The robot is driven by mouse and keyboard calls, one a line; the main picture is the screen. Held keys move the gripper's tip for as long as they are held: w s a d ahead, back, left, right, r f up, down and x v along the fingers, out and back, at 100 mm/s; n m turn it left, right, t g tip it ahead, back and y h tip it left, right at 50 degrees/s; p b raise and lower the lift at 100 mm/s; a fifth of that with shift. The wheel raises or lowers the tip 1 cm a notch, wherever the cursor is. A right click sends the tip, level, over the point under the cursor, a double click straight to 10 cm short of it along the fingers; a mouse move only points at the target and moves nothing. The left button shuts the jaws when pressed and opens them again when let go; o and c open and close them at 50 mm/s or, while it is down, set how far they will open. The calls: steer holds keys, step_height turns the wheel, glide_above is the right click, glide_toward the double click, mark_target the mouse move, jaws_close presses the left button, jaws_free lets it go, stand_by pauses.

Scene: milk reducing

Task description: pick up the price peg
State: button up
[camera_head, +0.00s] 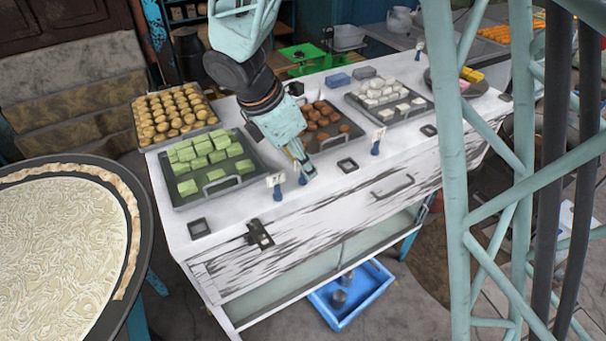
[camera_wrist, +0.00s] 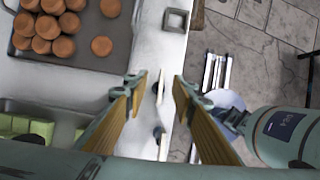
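Price pegs with white cards and blue bases stand along the front edge of the white counter. A thin white card (camera_wrist: 160,86) stands edge-on between the fingertips, and a dark blue peg base (camera_wrist: 158,132) lies farther back between the fingers. I see no finger touching the card.
The counter (camera_head: 230,228) holds a tray of green blocks (camera_head: 204,158), a tray of brown balls (camera_head: 322,122) and a tray of white pieces (camera_head: 388,98). Another price peg (camera_head: 377,140) stands to the right. A small dark square holder (camera_head: 347,165) lies near the front edge.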

steer(key=shift+c, duration=0.2)
jaws_close()
steer(key=shift+r, duration=0.15)
steer(key=shift+r+p, duration=0.3)
steer(key=shift+r, duration=4.65)
